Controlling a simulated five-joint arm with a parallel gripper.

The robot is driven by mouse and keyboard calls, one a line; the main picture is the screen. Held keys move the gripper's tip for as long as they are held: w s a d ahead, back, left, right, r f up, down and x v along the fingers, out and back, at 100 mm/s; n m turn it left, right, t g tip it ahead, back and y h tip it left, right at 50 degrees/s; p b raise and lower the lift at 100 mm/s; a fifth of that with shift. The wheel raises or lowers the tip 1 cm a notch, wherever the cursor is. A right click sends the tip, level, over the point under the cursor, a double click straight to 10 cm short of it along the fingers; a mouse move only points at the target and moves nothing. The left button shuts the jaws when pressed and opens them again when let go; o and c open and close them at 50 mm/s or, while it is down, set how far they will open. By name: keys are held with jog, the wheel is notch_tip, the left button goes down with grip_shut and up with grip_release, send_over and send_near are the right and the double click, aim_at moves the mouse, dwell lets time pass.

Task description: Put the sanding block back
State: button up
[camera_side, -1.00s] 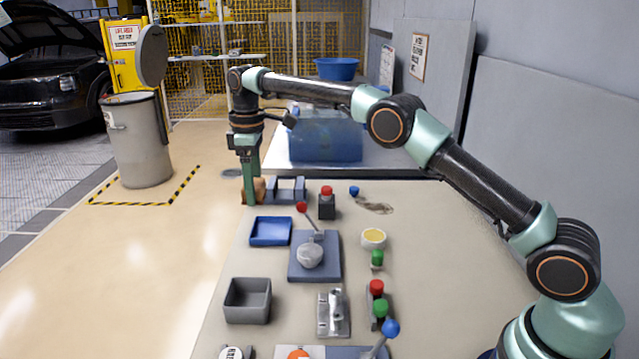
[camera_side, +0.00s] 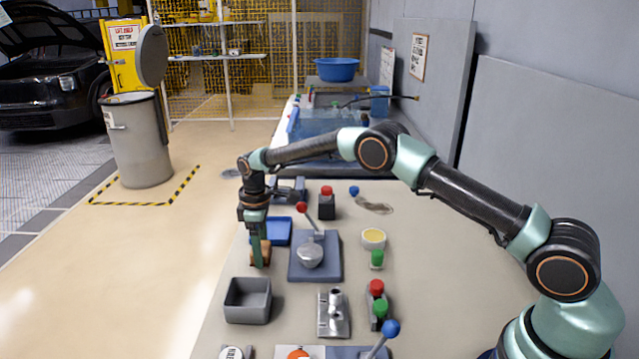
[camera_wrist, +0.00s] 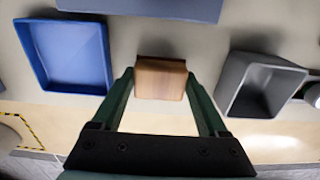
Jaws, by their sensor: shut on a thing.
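The sanding block (camera_side: 263,250) is a brown wooden-looking block. In the side view, my gripper (camera_side: 257,260) points down with its fingers at the block, between the blue tray and the grey bin. In the wrist view, the block (camera_wrist: 161,77) sits between the two green fingers of my gripper (camera_wrist: 159,82), which is shut on it. The side view does not clearly show how high the block is above the table. The blue tray (camera_side: 290,232) is open and looks empty. The grey bin (camera_side: 247,318) is open, with its inside in view.
A slate plate with a round grey part and a red-knobbed lever (camera_side: 302,208) stands to the right. A yellow-topped cup (camera_side: 373,238), a metal fixture (camera_side: 333,315) and a red-and-green button box (camera_side: 378,305) are farther right. The table's left edge is close to my gripper.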

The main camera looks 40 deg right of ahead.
jog(key=shift+f, duration=0.85)
jog(key=shift+f, duration=0.15)
jog(key=o, duration=1.1)
